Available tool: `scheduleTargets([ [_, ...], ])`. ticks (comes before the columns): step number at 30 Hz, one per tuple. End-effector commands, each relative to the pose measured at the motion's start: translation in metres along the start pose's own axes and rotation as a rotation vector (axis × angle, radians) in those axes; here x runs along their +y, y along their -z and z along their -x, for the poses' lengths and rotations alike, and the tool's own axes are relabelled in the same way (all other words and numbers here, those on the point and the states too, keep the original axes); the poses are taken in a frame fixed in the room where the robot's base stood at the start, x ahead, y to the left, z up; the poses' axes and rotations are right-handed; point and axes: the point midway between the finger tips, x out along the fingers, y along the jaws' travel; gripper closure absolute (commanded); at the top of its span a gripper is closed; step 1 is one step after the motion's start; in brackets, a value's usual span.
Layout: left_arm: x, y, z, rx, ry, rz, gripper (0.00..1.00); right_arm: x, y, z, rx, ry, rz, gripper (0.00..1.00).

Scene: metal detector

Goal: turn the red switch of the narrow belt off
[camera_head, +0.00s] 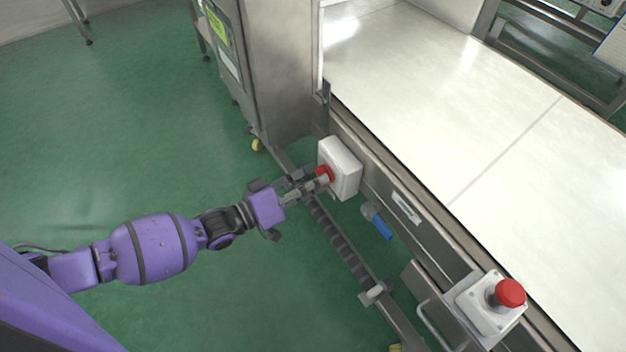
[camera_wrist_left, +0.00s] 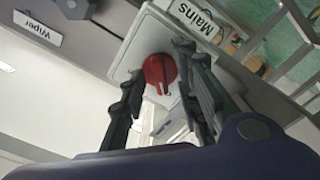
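The red switch (camera_head: 325,174) is a round knob on a white box (camera_head: 343,168) fixed to the side of the machine frame. In the left wrist view the red knob (camera_wrist_left: 160,70) has a raised grip, and its box (camera_wrist_left: 140,40) is beside a label reading "Mains". My left gripper (camera_head: 318,182) is at the knob. In the left wrist view the gripper (camera_wrist_left: 162,66) is open, with one finger on each side of the knob; I cannot tell whether they touch it. My right gripper is not in view.
A red mushroom button (camera_head: 510,292) on a white box stands at the lower right. A blue-handled part (camera_head: 377,221) projects from the frame. The wide white belt (camera_head: 450,110) lies behind. A "Wiper" label (camera_wrist_left: 37,28) shows. The green floor (camera_head: 130,130) at left is clear.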

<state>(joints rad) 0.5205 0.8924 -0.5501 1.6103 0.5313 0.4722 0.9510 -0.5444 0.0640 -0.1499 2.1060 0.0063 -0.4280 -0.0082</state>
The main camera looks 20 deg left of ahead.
Motion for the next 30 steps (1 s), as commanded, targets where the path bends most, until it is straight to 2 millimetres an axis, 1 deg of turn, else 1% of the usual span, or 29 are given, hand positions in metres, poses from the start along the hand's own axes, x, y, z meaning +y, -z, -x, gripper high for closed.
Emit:
scheduleTargets([
  [2, 0.0, 0.001, 0.0, 0.001, -0.001, -0.001, 0.7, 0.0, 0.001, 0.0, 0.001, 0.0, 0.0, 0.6],
  [5, 0.0, 0.001, 0.0, 0.001, -0.001, -0.001, 0.7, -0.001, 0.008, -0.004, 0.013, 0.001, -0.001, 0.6],
  [8, 0.0, 0.001, 0.007, 0.001, -0.001, -0.001, 0.7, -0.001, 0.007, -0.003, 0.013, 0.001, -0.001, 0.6],
  [11, 0.0, 0.001, 0.022, 0.0, 0.001, -0.002, 0.7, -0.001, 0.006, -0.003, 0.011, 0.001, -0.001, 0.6],
  [18, -0.001, 0.0, 0.074, -0.002, 0.003, -0.001, 0.7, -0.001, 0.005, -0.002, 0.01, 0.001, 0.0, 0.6],
  [21, 0.0, 0.0, 0.092, -0.001, 0.002, -0.001, 0.7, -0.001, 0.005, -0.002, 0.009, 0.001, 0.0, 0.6],
  [25, 0.0, 0.0, 0.11, -0.001, 0.001, -0.001, 0.7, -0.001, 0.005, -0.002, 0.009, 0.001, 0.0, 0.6],
  [30, 0.0, 0.0, 0.119, 0.0, 0.0, -0.001, 0.7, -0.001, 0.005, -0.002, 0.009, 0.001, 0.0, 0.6],
])
